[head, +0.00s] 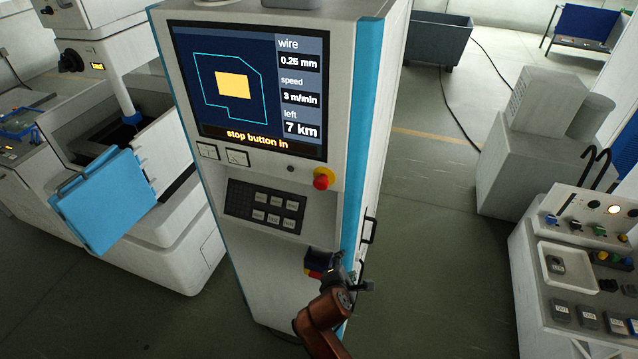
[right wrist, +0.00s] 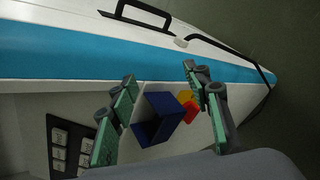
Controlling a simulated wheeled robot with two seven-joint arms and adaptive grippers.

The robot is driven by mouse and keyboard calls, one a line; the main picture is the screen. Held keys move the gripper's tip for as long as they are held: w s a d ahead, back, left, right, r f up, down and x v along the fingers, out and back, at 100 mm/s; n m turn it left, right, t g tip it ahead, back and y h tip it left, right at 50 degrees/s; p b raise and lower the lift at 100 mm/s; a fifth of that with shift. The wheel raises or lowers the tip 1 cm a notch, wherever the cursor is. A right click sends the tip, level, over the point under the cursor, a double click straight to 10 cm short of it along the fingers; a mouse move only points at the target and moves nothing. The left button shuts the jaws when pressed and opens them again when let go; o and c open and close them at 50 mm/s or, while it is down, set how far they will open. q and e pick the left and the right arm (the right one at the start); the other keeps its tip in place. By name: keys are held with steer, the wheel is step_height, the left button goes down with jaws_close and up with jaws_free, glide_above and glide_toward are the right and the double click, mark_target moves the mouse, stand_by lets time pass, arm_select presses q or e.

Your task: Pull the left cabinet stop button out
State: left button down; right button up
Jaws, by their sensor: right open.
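The cabinet (head: 275,270) stands in the middle of the head view. Its screen (head: 250,90) reads "stop button in". A red stop button (head: 321,182) on a yellow base sits at the right below the screen. Lower down, a dark blue box-shaped piece (head: 316,258) with red and yellow beside it is partly hidden by my right gripper (head: 338,274). In the right wrist view, my right gripper (right wrist: 163,112) is open, its fingers on either side of the blue piece (right wrist: 158,118) and the red and yellow part (right wrist: 188,106). Contact cannot be told. My left gripper is out of view.
A keypad (head: 265,205) is on the cabinet front, and a black handle (head: 369,231) is on its right side. A machine with a light blue panel (head: 103,200) stands at left. A control console (head: 570,285) stands at right. Open floor lies between cabinet and console.

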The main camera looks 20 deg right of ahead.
steer(key=w+a+r+n+t+h, duration=0.1)
steer(key=a+r+n, duration=0.2)
steer(key=r, duration=0.6)
steer(key=w+a+r+n+t+h, duration=0.1)
steer(key=a+r+n+t, duration=0.15)
steer(key=r, duration=0.65)
steer(key=n+t+h, duration=0.2)
steer(key=n+h, duration=0.1)
steer(key=n, duration=0.2)
glide_toward(320, 185)
steer(key=w, duration=0.2)
steer(key=shift+m, duration=0.25)
steer(key=x, duration=0.2)
steer(key=p+x, duration=0.1)
steer(key=x, duration=0.2)
steer(key=p+x, duration=0.1)
steer(key=x, duration=0.1)
steer(key=shift+d, duration=0.6)
steer(key=shift+c, duration=0.5)
steer(key=shift+r, duration=0.1)
jaws_close()
